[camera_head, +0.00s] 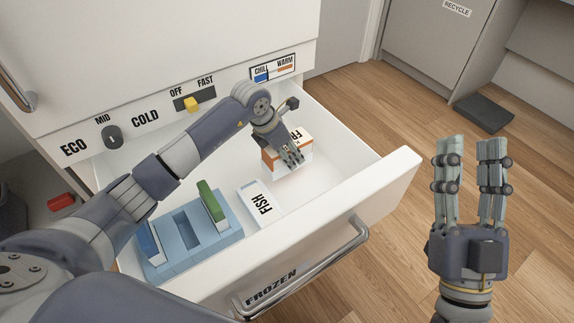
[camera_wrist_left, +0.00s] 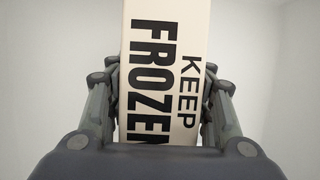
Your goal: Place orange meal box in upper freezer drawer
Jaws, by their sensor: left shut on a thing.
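The orange and white meal box (camera_head: 297,144) is inside the open freezer drawer (camera_head: 400,172), toward its far right part. My left gripper (camera_head: 290,155) is shut on the box from above. In the left wrist view the white face of the box (camera_wrist_left: 165,65), printed "KEEP FROZEN", stands between the two fingers (camera_wrist_left: 160,100). Whether the box touches the drawer floor I cannot tell. My right gripper (camera_head: 474,145) is empty, its fingers apart and pointing up, to the right of the drawer.
A white FISH box (camera_head: 262,204) lies in the drawer. Beside it is a light blue rack (camera_head: 190,240) with a green piece (camera_head: 211,201) and a blue piece (camera_head: 148,240). Above are a dial (camera_head: 112,137) and a yellow slider (camera_head: 192,104). A handle (camera_head: 315,270) is on the drawer front.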

